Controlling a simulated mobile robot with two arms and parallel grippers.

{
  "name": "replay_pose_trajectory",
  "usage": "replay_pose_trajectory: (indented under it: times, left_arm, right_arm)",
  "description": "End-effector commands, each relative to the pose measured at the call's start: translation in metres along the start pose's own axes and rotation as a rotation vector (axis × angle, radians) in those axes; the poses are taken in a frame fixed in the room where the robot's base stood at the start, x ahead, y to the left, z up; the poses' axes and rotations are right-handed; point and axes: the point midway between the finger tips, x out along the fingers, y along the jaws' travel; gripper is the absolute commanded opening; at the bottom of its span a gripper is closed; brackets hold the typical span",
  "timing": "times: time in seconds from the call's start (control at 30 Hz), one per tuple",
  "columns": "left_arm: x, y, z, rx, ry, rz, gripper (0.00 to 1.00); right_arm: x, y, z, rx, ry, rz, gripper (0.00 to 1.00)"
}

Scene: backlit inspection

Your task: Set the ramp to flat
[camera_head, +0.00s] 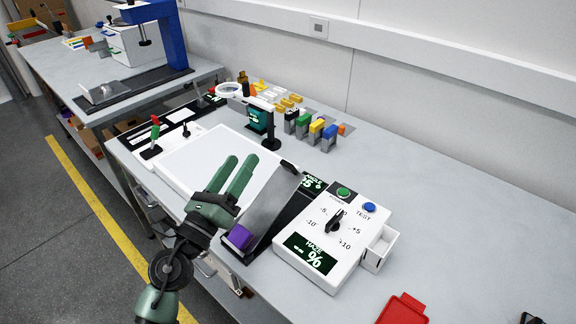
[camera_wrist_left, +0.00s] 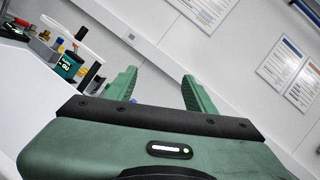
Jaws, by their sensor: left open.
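The ramp (camera_head: 272,195) is a grey plate tilted up beside a white instrument box, its upper end toward the back. A purple block (camera_head: 239,237) sits at its low front end. A small dark display (camera_head: 313,183) behind it reads about 25 in green, partly hidden by the ramp. My left gripper (camera_head: 239,165) is open and empty, in front of the ramp's left side in the head view and over the white panel. It also shows in the left wrist view (camera_wrist_left: 158,76), with nothing between its fingers. The ramp is not visible there. My right gripper is not in view.
The white instrument box (camera_head: 300,240) has a black knob (camera_head: 335,222), a green button (camera_head: 343,192), a blue button (camera_head: 369,207) and an open side drawer (camera_head: 380,250). A white light panel (camera_head: 185,160) lies left. Coloured blocks (camera_head: 316,130) stand behind. The bench right of the box is mostly clear.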

Motion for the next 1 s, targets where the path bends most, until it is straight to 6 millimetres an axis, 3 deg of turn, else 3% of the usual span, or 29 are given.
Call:
replay_pose_trajectory:
  times: [0.1,0.23,0.43,0.8,1.0]
  left_arm:
    - [0.015,-0.007,-0.041,0.269,0.185,-0.095,0.55]
    - [0.017,-0.003,-0.069,0.433,0.311,-0.146,0.55]
    - [0.028,-0.002,-0.083,0.485,0.355,-0.162,0.55]
    - [0.079,-0.006,-0.103,0.48,0.352,-0.16,0.55]
    - [0.089,-0.006,-0.107,0.481,0.352,-0.16,0.55]
  right_arm:
    - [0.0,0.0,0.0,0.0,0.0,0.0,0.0]
    - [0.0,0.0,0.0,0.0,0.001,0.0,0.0]
    - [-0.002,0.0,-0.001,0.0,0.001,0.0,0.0]
    - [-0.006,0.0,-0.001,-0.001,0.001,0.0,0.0]
    - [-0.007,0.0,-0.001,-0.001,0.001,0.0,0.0]
